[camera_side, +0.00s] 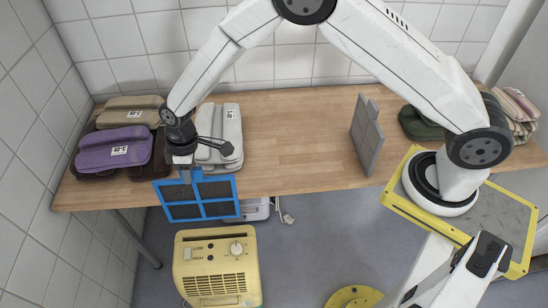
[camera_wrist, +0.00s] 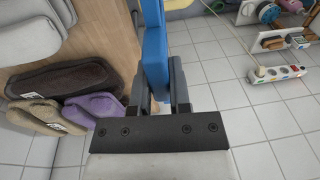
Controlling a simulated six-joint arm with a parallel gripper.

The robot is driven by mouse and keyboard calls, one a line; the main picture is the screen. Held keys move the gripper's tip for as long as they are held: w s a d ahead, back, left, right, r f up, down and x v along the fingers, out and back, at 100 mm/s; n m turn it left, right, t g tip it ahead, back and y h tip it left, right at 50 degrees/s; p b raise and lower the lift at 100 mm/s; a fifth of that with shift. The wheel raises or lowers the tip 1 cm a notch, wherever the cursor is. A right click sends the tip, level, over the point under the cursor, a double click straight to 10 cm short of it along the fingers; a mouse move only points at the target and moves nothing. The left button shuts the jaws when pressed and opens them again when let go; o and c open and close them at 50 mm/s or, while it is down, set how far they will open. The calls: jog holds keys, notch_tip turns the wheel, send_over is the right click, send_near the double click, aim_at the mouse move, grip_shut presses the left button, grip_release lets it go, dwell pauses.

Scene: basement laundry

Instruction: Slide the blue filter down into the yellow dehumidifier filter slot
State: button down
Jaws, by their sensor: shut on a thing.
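The blue filter (camera_side: 197,196) is a blue frame with dark mesh panes and a tab on top. My gripper (camera_side: 183,158) is shut on its top and holds it upright in front of the table's front edge. In the wrist view the filter (camera_wrist: 155,50) runs edge-on between the jaws (camera_wrist: 160,92). The yellow dehumidifier (camera_side: 217,272) stands below, with a knob and a grille on its front. The filter's lower edge appears just above the dehumidifier's top and apart from it.
The wooden table (camera_side: 300,140) has clear room in its middle. A grey panel (camera_side: 367,135) stands on it at right. Folded purple (camera_side: 112,148), brown and grey (camera_side: 222,130) cloths lie at left. A white power strip (camera_wrist: 275,73) lies on the tiled floor.

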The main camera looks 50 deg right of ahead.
aim_at(195, 194)
jog(key=shift+t+h, duration=0.4)
notch_tip(195, 194, down, 9)
jog(key=shift+f, duration=0.1)
